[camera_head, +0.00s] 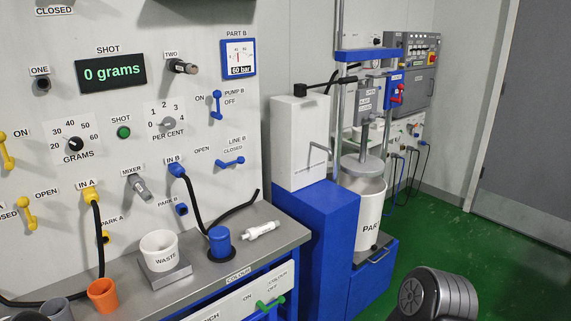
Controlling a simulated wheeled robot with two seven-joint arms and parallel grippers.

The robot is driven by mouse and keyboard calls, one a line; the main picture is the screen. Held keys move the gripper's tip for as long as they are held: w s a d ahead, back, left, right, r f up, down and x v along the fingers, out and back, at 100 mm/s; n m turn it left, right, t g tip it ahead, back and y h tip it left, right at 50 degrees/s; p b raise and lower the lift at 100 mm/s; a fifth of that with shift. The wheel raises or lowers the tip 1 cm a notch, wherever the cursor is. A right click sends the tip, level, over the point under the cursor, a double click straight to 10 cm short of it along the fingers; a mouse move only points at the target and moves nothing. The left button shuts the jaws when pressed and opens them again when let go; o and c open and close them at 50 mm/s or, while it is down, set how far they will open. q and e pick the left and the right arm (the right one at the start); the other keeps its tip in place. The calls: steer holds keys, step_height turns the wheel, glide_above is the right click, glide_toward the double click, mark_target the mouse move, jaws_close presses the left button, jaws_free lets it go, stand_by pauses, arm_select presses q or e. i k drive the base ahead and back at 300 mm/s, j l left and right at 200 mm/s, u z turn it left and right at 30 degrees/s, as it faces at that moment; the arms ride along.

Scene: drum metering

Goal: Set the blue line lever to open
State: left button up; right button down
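The blue LINE B lever (230,162) sits on the white wall panel, right of the middle of the panel. It lies nearly level, its right end slightly raised, under the CLOSED label (233,151). The OPEN label (201,150) is to its left. I cannot tell for certain which end is the pivot. Neither of my grippers is in view. A dark rounded part of my own arm shows at the bottom right, far from the lever. Nothing covers the lever.
Another blue lever, PUMP B (216,105), stands upright above. A blue hose plug (177,170) is to the left. On the steel shelf below are a white WASTE cup (159,249), a blue cup (220,241) and a white mixer tube (261,231). A blue-and-white cabinet (318,235) stands right of the panel.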

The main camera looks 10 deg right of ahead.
mark_target(240, 159)
steer(key=l+u, duration=0.15)
steer(key=u, duration=0.3)
steer(key=i+l+u, duration=0.1)
steer(key=l+u, duration=0.15)
steer(key=u, duration=0.2)
steer(key=l+u, duration=0.15)
steer(key=u, duration=0.25)
steer(key=l+u, duration=0.2)
steer(key=u, duration=0.25)
steer(key=k+l+u, duration=0.1)
steer(key=l, duration=0.3)
steer(key=k+l+u, duration=0.15)
steer(key=l, duration=0.3)
steer(key=k+l+u, duration=0.1)
steer(key=k+l, duration=0.15)
steer(key=k+l+u, duration=0.15)
steer(key=l, duration=0.35)
steer(key=k, duration=0.05)
